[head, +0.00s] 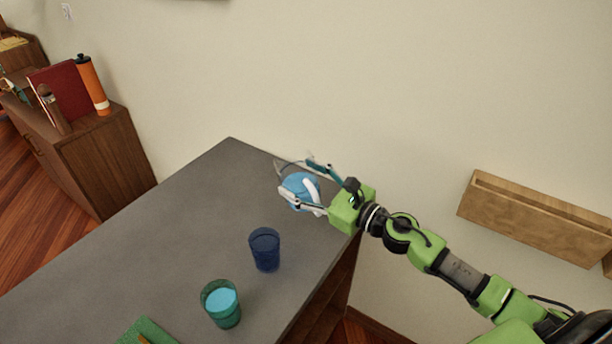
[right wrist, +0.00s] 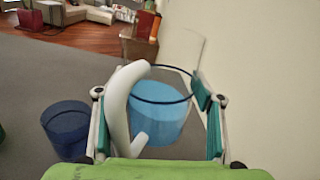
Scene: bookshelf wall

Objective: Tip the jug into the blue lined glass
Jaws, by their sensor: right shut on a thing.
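The jug (head: 300,186) is clear with a white handle and holds light blue liquid; it also shows in the right wrist view (right wrist: 165,118). My right gripper (head: 298,177) is shut on the jug, one finger on each side, at the back right part of the table. Whether the jug touches the table is hard to tell. The dark blue glass (head: 265,249) stands upright on the table, in front and left of the jug; in the right wrist view it stands left of the handle (right wrist: 67,130). I see no light blue liquid in it. My left gripper is out of view.
A teal glass (head: 221,304) with light blue liquid stands nearer on the grey table (head: 150,240). A green item (head: 146,331) lies at the front edge. A wooden wall shelf (head: 535,217) is at right. A cabinet (head: 105,165) with books and an orange bottle (head: 92,85) stands at left.

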